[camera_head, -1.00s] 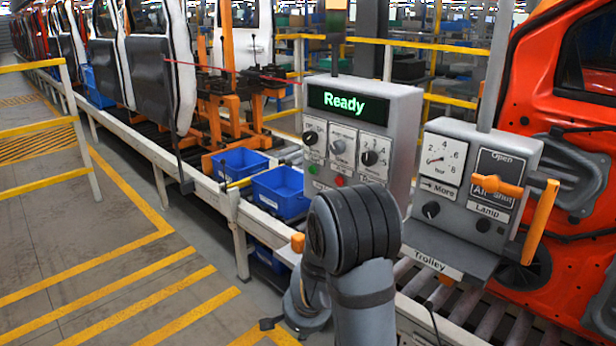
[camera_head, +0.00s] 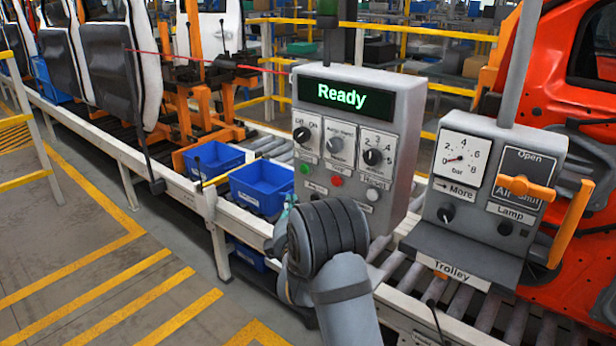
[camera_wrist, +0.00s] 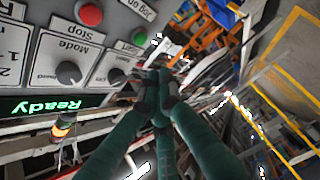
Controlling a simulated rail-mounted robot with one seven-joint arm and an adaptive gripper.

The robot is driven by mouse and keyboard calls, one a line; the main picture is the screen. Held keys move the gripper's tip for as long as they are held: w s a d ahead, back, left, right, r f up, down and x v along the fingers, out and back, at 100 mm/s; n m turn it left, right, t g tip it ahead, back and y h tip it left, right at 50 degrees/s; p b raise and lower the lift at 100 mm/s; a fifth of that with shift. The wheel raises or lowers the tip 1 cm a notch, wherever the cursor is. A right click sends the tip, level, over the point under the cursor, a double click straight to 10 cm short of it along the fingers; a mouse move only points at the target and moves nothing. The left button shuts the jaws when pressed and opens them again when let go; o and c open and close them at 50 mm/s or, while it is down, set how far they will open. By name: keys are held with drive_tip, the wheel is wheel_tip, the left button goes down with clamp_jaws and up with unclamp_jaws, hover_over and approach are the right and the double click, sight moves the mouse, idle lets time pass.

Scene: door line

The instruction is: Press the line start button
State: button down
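A grey control box (camera_head: 405,150) with a lit green "Ready" display (camera_head: 343,96) stands beside the conveyor. A green button (camera_head: 305,168) sits at the lower left of its face, with a red button (camera_head: 337,181) and a white button (camera_head: 372,195) to its right. In the wrist view the green button (camera_wrist: 140,38) is by a label that looks like "Start"; the red button (camera_wrist: 89,14) is by "Stop". My gripper (camera_wrist: 153,84) has its dark green fingertips together, empty, apparently apart from the green button. In the head view my arm mostly hides it.
A second panel (camera_head: 488,175) with a gauge, orange handles and a "Trolley" label stands to the right. Blue bins (camera_head: 258,187) sit on the conveyor at left. An orange car body (camera_head: 590,230) is at far right. Yellow-striped floor (camera_head: 90,270) is open at left.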

drive_tip(key=shift+r+n, duration=0.15)
drive_tip(key=shift+n, duration=0.65)
drive_tip(key=p, duration=0.7)
approach(305, 169)
drive_tip(key=w+a, duration=0.4)
drive_tip(key=a, duration=0.2)
drive_tip(key=w+d+p, duration=0.1)
drive_tip(key=w+d+f, duration=0.1)
drive_tip(key=shift+w+d+f+p, duration=0.15)
drive_tip(key=shift+w+d+p, duration=0.2)
drive_tip(key=shift+p, duration=0.05)
